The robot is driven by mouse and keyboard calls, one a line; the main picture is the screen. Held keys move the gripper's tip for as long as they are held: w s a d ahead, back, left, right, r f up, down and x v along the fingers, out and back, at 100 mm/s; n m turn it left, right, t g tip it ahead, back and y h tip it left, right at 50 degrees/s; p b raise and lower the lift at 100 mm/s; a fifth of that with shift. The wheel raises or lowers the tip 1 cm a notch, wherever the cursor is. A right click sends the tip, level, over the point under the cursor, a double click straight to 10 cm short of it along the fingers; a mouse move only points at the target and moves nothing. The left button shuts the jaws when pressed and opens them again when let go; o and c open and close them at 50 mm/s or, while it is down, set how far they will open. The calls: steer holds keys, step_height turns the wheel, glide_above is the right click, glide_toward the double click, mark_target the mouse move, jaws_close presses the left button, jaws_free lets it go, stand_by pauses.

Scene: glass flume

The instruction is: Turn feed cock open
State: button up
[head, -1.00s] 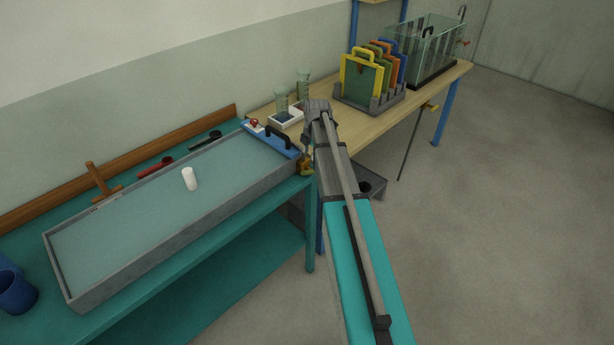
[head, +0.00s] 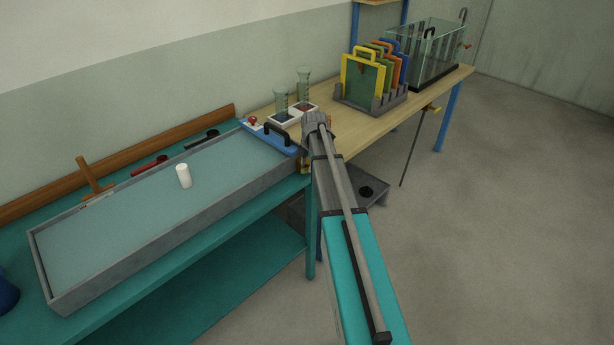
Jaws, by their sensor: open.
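A red-topped fitting (head: 253,120) sits on a white patch at the far end of the long grey-rimmed flume tray (head: 160,225), beside a blue plate with a black handle. A small brass-coloured part (head: 304,168) shows at the tray's right end corner, partly covered by my arm. I cannot tell which of these is the feed cock. A small red fitting (head: 467,46) also shows on the glass tank. My gripper (head: 306,152) is at the tray's right end, close to the brass part. It is open; its fingers are mostly hidden and contact cannot be told.
A white cylinder (head: 183,176) stands in the tray. Two glass vessels (head: 304,90) and a rack of coloured handled plates (head: 371,80) stand on the wooden table (head: 345,140). A clamp with a hanging rod (head: 432,107) is at its edge. Floor to the right is clear.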

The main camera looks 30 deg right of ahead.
mark_target(306, 171)
steer(key=shift+w+a+f+b, duration=0.1)
steer(key=shift+w+f+b, duration=0.05)
steer(key=shift+f+b, duration=0.75)
steer(key=shift+w+f+b, duration=0.15)
steer(key=shift+f+b, duration=0.55)
steer(key=shift+f, duration=0.3)
steer(key=shift+c, duration=0.2)
